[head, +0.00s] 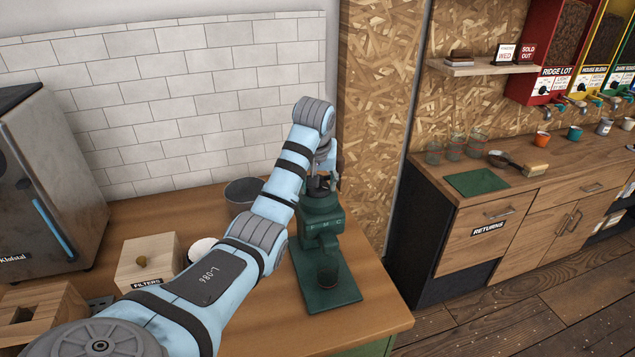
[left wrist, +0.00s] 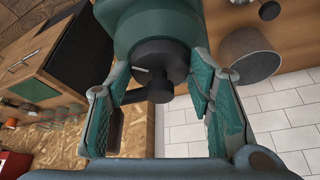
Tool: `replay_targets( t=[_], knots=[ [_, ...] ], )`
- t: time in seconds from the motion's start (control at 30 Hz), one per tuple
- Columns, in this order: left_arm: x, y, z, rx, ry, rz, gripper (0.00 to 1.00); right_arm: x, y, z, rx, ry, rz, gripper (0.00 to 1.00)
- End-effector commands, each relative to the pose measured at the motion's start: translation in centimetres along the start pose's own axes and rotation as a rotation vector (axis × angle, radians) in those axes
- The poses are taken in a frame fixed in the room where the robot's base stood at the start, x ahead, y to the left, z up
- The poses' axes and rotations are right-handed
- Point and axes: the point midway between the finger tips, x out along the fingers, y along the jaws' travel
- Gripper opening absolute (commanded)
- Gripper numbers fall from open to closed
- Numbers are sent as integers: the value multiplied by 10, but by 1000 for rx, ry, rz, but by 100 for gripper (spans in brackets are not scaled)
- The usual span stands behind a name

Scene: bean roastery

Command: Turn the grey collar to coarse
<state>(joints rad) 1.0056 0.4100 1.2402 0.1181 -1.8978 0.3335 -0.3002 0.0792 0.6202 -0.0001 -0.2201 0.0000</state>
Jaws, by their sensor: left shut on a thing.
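The green grinder (head: 320,235) stands on a green base plate near the right end of the counter. Its front carries the letters F, M and C. The grey collar (left wrist: 160,56) is the dark ring at the grinder's top, with a small pale pin on it. A dark knob and side arm (left wrist: 155,90) stick out from the collar's middle. In the head view the collar is mostly hidden by my left gripper (head: 322,175). My right gripper is out of view.
A grey metal pot (head: 240,190) stands just left of the grinder. A wooden filters box (head: 148,262) and a grey machine (head: 45,190) are further left. A tiled wall is behind. A second counter (head: 530,185) is across a gap at the right.

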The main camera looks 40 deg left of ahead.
Motion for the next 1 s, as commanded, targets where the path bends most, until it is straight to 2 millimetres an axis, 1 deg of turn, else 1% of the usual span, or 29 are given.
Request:
replay_targets(
  t=[0.1, 0.13, 0.23, 0.53, 0.63, 0.67, 0.77, 0.9, 0.97, 1.0],
  knots=[
    [0, 0, -1, 0, 3, 1, 20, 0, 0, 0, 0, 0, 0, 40],
    [0, 0, -1, 0, 3, 1, 53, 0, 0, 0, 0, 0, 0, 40],
    [0, 0, 0, 0, 2, 0, 69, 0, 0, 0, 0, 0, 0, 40],
    [0, 0, 0, 4, 1, 1, 70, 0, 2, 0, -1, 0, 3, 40],
    [0, -2, 0, 55, 1, 22, 70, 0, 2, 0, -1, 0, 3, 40],
    [0, -2, 0, 88, 0, 35, 70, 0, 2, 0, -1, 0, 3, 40],
    [0, -6, -1, 267, 1, 108, 70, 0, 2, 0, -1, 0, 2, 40],
    [1, -8, -3, 613, -1, 258, 70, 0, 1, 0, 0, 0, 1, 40],
    [1, -9, -4, 743, -2, 313, 70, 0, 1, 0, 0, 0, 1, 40],
    [-9, -8, -7, 742, 5, 311, 70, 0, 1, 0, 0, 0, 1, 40]
  ],
)
